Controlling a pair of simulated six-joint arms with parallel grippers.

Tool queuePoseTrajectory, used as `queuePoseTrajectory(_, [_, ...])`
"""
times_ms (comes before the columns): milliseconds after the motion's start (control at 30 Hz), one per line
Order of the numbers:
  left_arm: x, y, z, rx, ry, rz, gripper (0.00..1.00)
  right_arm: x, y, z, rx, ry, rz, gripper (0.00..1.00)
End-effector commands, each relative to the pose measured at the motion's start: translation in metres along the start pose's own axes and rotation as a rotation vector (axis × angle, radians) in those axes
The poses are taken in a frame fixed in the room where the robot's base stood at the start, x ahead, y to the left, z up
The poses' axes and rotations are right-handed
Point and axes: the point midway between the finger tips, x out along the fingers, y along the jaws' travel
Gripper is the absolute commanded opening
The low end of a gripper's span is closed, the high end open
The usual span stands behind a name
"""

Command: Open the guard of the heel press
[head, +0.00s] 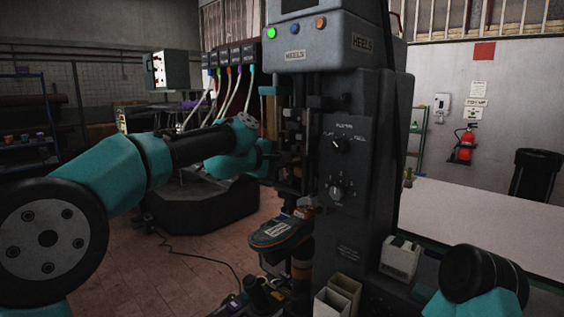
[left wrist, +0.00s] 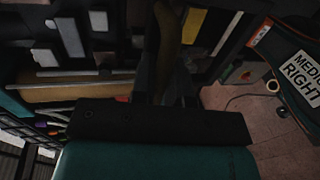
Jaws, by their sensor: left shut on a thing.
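The heel press (head: 360,175) is a tall dark grey machine right of centre in the head view, with lit buttons, dials and "HEELS" labels. Its guard is hard to tell from the dark rods and brackets at its front left. My left gripper (head: 278,157) reaches in from the left at that front, above the shoe-shaped form. Its fingers also show, dark and blurred, in the left wrist view (left wrist: 168,68). They are shut on a dark part, seemingly the guard's edge or handle. Of my right arm only a link shows at the lower right; its gripper is out of view.
Pale open bins (head: 400,258) stand at the press's foot. A white-topped table (head: 480,215) lies to the right.

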Motion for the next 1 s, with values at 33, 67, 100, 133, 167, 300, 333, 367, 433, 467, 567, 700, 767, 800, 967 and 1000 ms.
queuePoseTrajectory(33, [0.001,-0.001,0.000,0.000,-0.001,-0.002,0.17,0.000,0.000,0.000,0.000,0.000,0.000,0.43])
queuePoseTrajectory(67, [0.001,-0.002,0.000,0.000,-0.001,-0.003,0.19,0.000,0.000,0.000,0.000,0.000,0.000,0.43])
queuePoseTrajectory(100, [0.001,-0.002,0.000,0.000,-0.001,-0.003,0.23,0.000,0.000,0.000,0.000,0.000,0.000,0.43])
queuePoseTrajectory(133, [0.001,-0.002,0.000,0.000,-0.001,-0.003,0.26,0.000,0.000,0.000,0.000,0.000,0.000,0.43])
queuePoseTrajectory(167, [0.001,-0.002,0.000,0.000,-0.001,-0.003,0.29,0.000,0.000,0.000,0.000,0.000,0.000,0.43])
queuePoseTrajectory(300, [0.001,-0.002,0.000,0.000,-0.001,-0.003,0.39,0.000,0.000,0.000,0.000,0.000,0.000,0.43])
queuePoseTrajectory(333, [0.001,-0.002,0.000,0.000,-0.001,-0.003,0.39,0.000,0.000,0.000,0.000,0.000,0.000,0.43])
queuePoseTrajectory(367, [0.001,-0.002,0.000,0.000,-0.001,-0.003,0.39,0.000,0.000,0.000,0.000,0.000,0.000,0.43])
queuePoseTrajectory(433, [0.001,-0.002,0.000,0.000,-0.001,-0.003,0.39,0.000,0.000,0.000,0.000,0.000,0.000,0.43])
queuePoseTrajectory(467, [0.001,-0.002,0.000,0.000,-0.001,-0.003,0.39,0.000,0.000,0.000,0.000,0.000,0.000,0.43])
queuePoseTrajectory(567, [-0.001,-0.002,0.000,0.000,-0.001,-0.002,0.39,0.000,0.000,0.000,0.000,0.000,0.000,0.43])
queuePoseTrajectory(700, [-0.009,-0.001,0.000,0.000,-0.001,-0.002,0.39,0.000,0.000,0.000,0.000,0.000,0.000,0.43])
queuePoseTrajectory(767, [-0.015,-0.001,0.000,0.000,0.000,-0.001,0.39,0.000,0.000,0.000,0.000,0.000,0.000,0.43])
queuePoseTrajectory(800, [-0.019,-0.001,0.000,-0.001,0.000,-0.001,0.39,0.000,0.000,0.000,0.000,0.000,0.000,0.43])
queuePoseTrajectory(967, [-0.044,0.000,-0.001,0.000,0.001,-0.001,0.39,0.000,0.000,0.000,0.000,0.000,0.000,0.43])
queuePoseTrajectory(1000, [-0.051,-0.001,-0.001,0.000,0.001,-0.001,0.39,0.000,0.000,0.000,0.000,0.000,0.000,0.43])
